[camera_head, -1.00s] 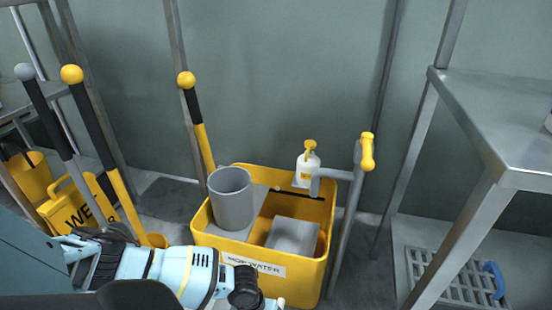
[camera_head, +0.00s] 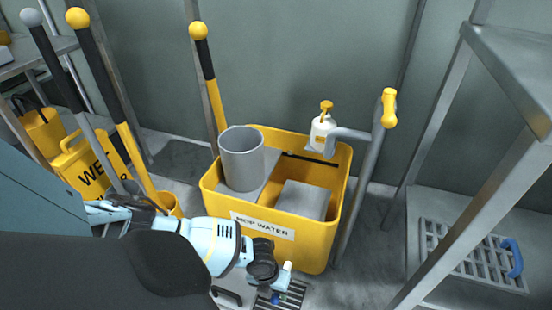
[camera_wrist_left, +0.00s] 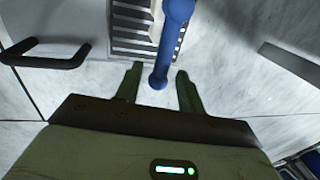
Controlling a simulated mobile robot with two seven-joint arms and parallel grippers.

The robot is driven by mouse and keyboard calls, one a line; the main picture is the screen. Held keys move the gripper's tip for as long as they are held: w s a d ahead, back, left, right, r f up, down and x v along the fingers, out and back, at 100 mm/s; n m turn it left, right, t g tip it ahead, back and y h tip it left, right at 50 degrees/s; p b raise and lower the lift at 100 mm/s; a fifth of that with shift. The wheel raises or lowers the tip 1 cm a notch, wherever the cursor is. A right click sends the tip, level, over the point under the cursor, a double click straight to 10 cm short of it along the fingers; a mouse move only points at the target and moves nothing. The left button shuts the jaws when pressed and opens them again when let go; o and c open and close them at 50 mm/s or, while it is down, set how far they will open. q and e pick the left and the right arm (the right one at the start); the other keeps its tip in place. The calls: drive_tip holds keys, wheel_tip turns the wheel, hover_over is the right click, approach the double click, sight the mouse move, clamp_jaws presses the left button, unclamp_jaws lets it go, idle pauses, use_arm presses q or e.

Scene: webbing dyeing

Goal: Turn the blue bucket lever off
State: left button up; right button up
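The blue lever (camera_wrist_left: 174,30) shows in the left wrist view as a rounded blue bar above a slatted floor grate. Its lower end lies between the two fingers of my left gripper (camera_wrist_left: 158,75). The fingers are apart, with a gap on each side of the bar; I cannot tell whether either touches it. In the head view my left gripper (camera_head: 272,286) points down over the grate in front of the yellow mop bucket (camera_head: 235,207), and only a small blue bit (camera_head: 275,298) shows beside it. My right gripper is not in view.
A grey cylinder (camera_head: 240,165) and a white pump bottle (camera_head: 322,133) are at the yellow bucket. Long-handled tools and a yellow wet-floor sign (camera_head: 90,170) stand left. A metal table (camera_head: 510,75) stands right, with a blue-handled grate (camera_head: 480,258) below. A dark handle (camera_wrist_left: 45,55) is near my gripper.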

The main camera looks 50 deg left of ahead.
use_arm(q)
drive_tip(key=shift+c, duration=0.6)
clamp_jaws()
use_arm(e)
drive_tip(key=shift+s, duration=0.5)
use_arm(q)
drive_tip(key=shift+d, duration=0.1)
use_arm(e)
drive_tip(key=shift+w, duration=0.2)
